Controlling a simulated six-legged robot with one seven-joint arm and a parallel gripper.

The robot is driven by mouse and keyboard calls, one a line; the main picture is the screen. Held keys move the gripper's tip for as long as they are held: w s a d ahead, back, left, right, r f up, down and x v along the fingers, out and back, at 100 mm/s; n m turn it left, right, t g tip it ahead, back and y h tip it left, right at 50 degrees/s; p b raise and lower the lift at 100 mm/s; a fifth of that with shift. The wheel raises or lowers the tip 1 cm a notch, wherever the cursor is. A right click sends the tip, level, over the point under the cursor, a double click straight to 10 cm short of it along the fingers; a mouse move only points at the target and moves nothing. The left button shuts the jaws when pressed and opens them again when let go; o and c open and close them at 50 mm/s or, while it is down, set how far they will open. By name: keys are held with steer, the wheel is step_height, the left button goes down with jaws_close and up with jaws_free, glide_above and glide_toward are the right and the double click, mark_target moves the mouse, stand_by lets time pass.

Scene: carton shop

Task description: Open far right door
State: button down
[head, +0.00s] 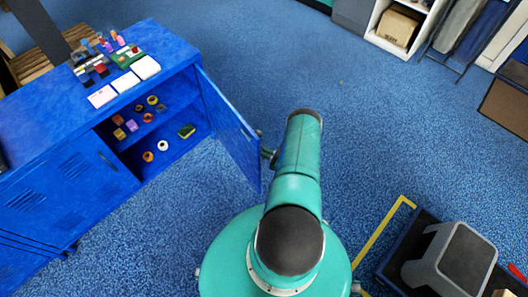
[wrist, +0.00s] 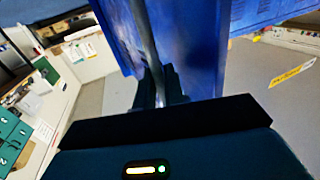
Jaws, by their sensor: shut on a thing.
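The far right door (head: 233,128) of the blue cabinet (head: 150,130) stands swung wide out from the front, with the shelves behind it open to view. In the wrist view the blue door (wrist: 190,50) fills the upper middle, with a long grey handle (wrist: 147,35) running down its face. My gripper (wrist: 158,88) is shut on the handle, its dark fingers close against the door. In the head view my arm reaches to the door's outer face, and the arm mostly hides the gripper and handle.
Rolls of tape (head: 152,100) and small items sit on the shelves. Papers (head: 125,82) and tools lie on the cabinet top. The door left of the opening (head: 95,170) is shut. Blue carpet (head: 370,130) is clear to the right; a grey step stool (head: 450,257) stands lower right.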

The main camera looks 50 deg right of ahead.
steer(key=shift+w+d+r, duration=0.1)
steer(key=shift+w+r, duration=0.05)
steer(key=shift+w, duration=0.05)
steer(key=c, duration=1.5)
jaws_free()
steer(key=shift+s, duration=0.15)
steer(key=v, duration=1.3)
steer(key=shift+s+d, duration=0.1)
steer(key=shift+s, duration=0.3)
